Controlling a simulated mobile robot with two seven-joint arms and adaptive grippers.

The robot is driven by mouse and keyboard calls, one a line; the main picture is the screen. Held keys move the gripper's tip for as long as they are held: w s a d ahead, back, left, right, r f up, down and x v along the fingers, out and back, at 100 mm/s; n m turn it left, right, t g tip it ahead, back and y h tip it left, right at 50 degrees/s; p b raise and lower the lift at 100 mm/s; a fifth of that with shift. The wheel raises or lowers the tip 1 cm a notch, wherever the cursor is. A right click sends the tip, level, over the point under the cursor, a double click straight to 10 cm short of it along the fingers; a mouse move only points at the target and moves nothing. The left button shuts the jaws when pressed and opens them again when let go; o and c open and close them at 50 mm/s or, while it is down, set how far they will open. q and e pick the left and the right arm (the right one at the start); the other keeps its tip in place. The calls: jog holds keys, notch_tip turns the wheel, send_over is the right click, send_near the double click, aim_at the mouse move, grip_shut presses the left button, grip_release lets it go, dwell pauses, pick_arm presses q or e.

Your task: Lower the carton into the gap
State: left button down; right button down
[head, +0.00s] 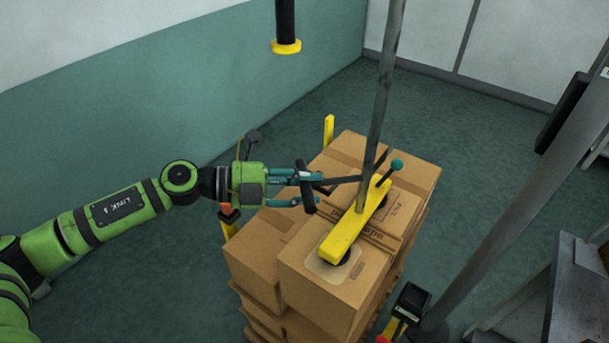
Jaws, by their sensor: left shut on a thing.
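A brown carton (318,283) hangs or rests under a yellow lifter beam (345,238) with dark suction cups, among the other cartons of the stack. I cannot tell how far it is above the layer below. The gap is hidden beneath and behind it. My left gripper (309,190) is shut on the dark handle bar (307,197) of the lifter, to the left of the beam. A lever with a teal knob (397,165) stands at the beam's far end. My right gripper is out of view.
Neighbouring cartons (257,250) stand close on the left and behind. The lifter's grey tube (384,85) rises from the beam. Yellow posts (328,130) stand by the stack. A grey pole (510,200) slants at the right. Green floor (490,130) is open behind.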

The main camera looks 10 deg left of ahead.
pick_arm(q)
notch_tip(320, 180, down, 3)
jog(key=shift+f+b, duration=0.1)
jog(key=shift+b, duration=0.25)
jog(key=c, duration=0.9)
grip_release()
jog(key=shift+w, duration=0.1)
jog(key=shift+o, duration=0.2)
jog(key=v, duration=1.2)
